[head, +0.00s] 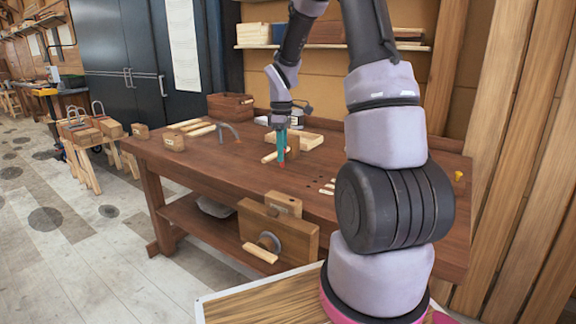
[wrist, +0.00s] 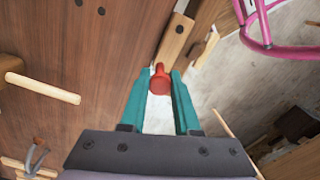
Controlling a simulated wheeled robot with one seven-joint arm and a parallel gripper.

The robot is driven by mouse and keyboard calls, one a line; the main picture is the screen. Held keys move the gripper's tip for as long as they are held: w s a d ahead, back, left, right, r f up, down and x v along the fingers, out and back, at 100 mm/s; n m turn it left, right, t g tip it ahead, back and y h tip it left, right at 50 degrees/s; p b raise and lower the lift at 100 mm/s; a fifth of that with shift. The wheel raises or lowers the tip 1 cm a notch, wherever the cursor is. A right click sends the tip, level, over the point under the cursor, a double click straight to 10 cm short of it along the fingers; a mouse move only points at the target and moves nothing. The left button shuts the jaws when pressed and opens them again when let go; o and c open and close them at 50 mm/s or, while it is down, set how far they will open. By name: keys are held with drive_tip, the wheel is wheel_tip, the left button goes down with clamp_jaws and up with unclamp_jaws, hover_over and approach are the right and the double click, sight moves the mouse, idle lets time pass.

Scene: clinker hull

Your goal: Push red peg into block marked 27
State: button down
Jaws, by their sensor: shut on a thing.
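My gripper (head: 281,157) hangs above the workbench with its teal fingers pointing down. In the wrist view, my gripper (wrist: 160,75) is shut on the red peg (wrist: 160,84), which sits between the fingertips. A small wooden block (head: 284,203) is at the bench's front vise. A pale block with a dark hole (wrist: 172,42) lies ahead of the peg in the wrist view, apart from it. I cannot read the number 27 on any block.
The wooden vise jaw (head: 278,232) with its pale handle juts from the bench (head: 225,165) front. Other blocks (head: 173,141), a wooden box (head: 231,106) and a tray (head: 300,140) stand on the top. Several dark holes are in the bench top.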

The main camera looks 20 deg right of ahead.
drive_tip(key=s+d+f+n, duration=0.1)
drive_tip(key=s+f+n, duration=0.4)
drive_tip(key=f+n, duration=0.3)
drive_tip(key=shift+s+f+n, duration=0.2)
drive_tip(key=shift+f+n, duration=0.05)
drive_tip(key=shift+n, duration=0.35)
drive_tip(key=shift+d+f, duration=0.1)
drive_tip(key=shift+f, duration=1.25)
idle(1.0)
drive_tip(key=c, duration=0.6)
unclamp_jaws()
drive_tip(key=shift+o, duration=0.2)
wheel_tip(320, 180, up, 8)
